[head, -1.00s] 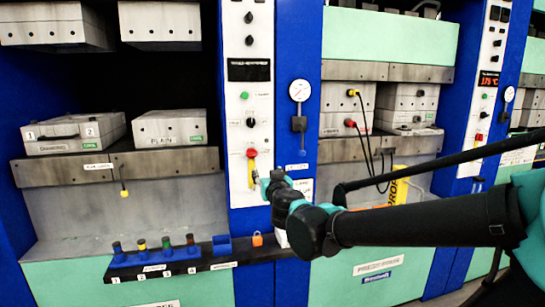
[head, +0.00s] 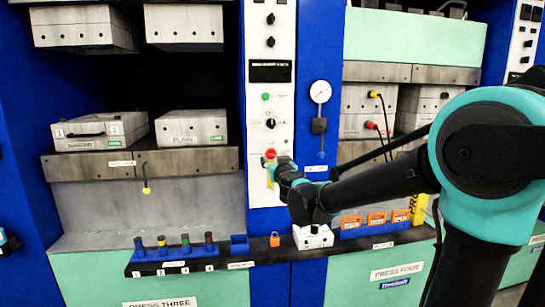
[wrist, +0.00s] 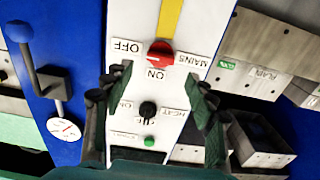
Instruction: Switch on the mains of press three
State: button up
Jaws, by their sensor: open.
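The red mains switch (head: 270,155) of press three sits low on the white control panel (head: 270,95) between the two presses, with a yellow strip beside it. In the wrist view, which is upside down, the red switch (wrist: 161,53) has MAINS, ON and OFF labels around it. I cannot tell clearly which label it points to. My gripper (wrist: 160,82) is open and empty, its fingers spread to either side of the panel with the switch ahead between the tips. In the head view my gripper (head: 280,170) partly covers the switch area; contact cannot be told.
A black selector (wrist: 148,108) and a green button (wrist: 149,141) are on the same panel. A gauge (head: 319,92) with a lever below is to the right. A shelf (head: 190,264) below carries several coloured pegs, an orange padlock (head: 274,239) and a white box (head: 313,236).

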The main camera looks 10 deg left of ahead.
aim_at(272, 154)
jog(key=x, duration=0.5)
jog(key=shift+w, duration=0.4)
jog(key=c, duration=1.2)
